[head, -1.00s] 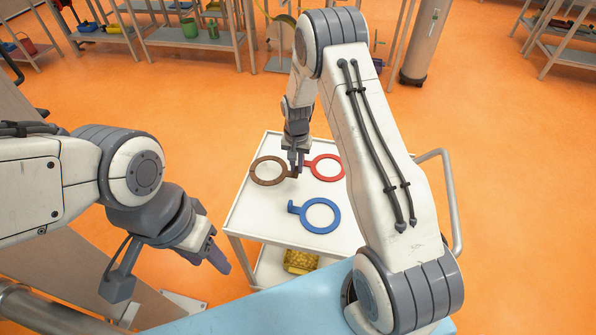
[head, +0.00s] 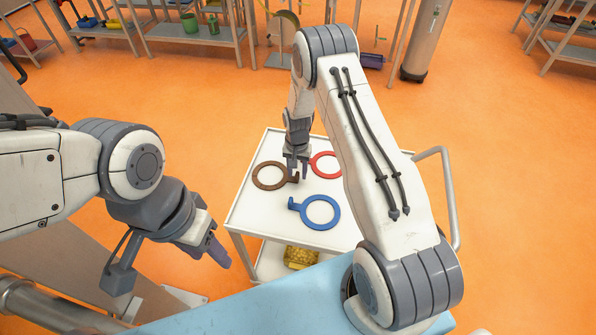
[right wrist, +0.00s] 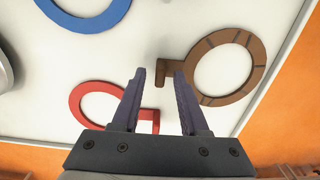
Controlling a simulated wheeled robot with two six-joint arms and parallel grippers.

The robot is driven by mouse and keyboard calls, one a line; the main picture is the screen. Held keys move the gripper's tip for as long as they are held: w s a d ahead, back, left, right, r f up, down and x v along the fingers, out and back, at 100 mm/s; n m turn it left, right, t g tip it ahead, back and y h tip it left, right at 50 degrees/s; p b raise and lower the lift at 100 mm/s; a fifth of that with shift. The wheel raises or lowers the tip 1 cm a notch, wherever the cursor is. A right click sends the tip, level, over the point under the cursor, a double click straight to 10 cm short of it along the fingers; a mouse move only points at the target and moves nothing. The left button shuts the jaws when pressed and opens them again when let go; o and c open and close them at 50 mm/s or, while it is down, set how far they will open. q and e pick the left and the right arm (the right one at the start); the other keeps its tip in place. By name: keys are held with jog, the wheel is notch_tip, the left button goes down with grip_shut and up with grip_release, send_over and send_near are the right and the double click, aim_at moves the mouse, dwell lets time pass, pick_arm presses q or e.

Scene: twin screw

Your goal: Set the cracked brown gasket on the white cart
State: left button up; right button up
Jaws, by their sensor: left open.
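The brown gasket (head: 256,178), a ring with a short handle tab and dark lines across it, lies flat on the white cart's top (head: 250,212). In the right wrist view, the brown gasket (right wrist: 256,62) is at the upper right, its tab end near the gap between my right fingertips. My right gripper (head: 297,170) is open just above the cart top by that tab; its fingers (right wrist: 159,76) are spread with nothing gripped. My left gripper (head: 220,254) is open and empty, in front of the cart's left side and away from the gasket.
A red gasket (head: 323,174) lies right of the brown one, partly hidden by my right arm. A blue gasket (head: 329,224) lies nearer the front. A yellow object (head: 300,257) sits on the cart's lower shelf. Shelves stand at the back.

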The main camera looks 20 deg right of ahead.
jog(key=shift+r, duration=0.2)
jog(key=shift+w+r, duration=0.1)
jog(key=shift+r, duration=0.15)
notch_tip(320, 180, up, 11)
jog(key=b, duration=0.3)
jog(key=s+a+r+n, duration=0.3)
jog(key=s+a+r, duration=0.1)
jog(key=a+r, duration=0.25)
jog(key=s+a+r+n, duration=0.4)
jog(key=s+a+r, duration=0.1)
jog(key=s+a, duration=0.35)
jog(key=s+a+r+n, duration=0.1)
jog(key=s+r+n, duration=0.1)
jog(key=s, duration=0.8)
jog(key=s+a+r+n+y, duration=0.1)
jog(key=s+n, duration=0.4)
jog(key=s, duration=0.4)
jog(key=shift+s+r, duration=0.4)
